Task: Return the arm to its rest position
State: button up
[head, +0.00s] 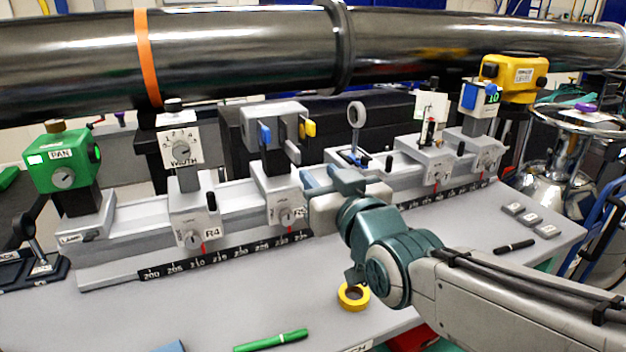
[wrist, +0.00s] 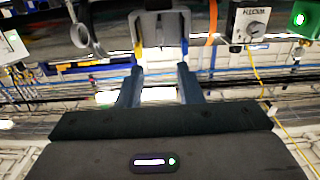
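My gripper (head: 322,180) is over the rail in the middle of the head view, just right of the R5 carriage. Its two blue-grey fingers stand apart in the wrist view (wrist: 161,85), with nothing between them. My arm reaches in from the lower right over the bench. A grey holder (head: 274,118) with a blue and a yellow pad stands on the R5 carriage (head: 284,205), close to the fingers. This holder also shows past the fingertips in the wrist view (wrist: 160,22). I cannot tell the exact gap between fingers and holder.
A long dark pipe (head: 240,55) crosses behind the rail. A ring on a post (head: 356,116), a WIDTH unit (head: 181,150) and a green unit (head: 62,160) stand along the rail. Yellow tape (head: 353,296), a green marker (head: 271,340) and a black pen (head: 514,247) lie on the bench.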

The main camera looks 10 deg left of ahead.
jog(key=shift+s, duration=0.15)
jog(key=shift+d, duration=0.1)
jog(key=s+d+f+m+g+h+p, duration=0.2)
jog(key=s+d+f+g+h+p, duration=0.15)
jog(key=d+p, duration=0.35)
jog(key=s+d+f+m+g+h+p, duration=0.25)
jog(key=d+g+h+p, duration=0.2)
jog(key=d, duration=0.45)
jog(key=s+d+f+m+g+h+p, duration=0.1)
jog(key=s+d+m+g+p, duration=0.1)
jog(key=s, duration=0.5)
jog(key=d+g+p, duration=0.1)
jog(key=d+g, duration=0.1)
jog(key=d, duration=0.1)
jog(key=shift+f+h, duration=0.3)
jog(key=shift+f, duration=0.05)
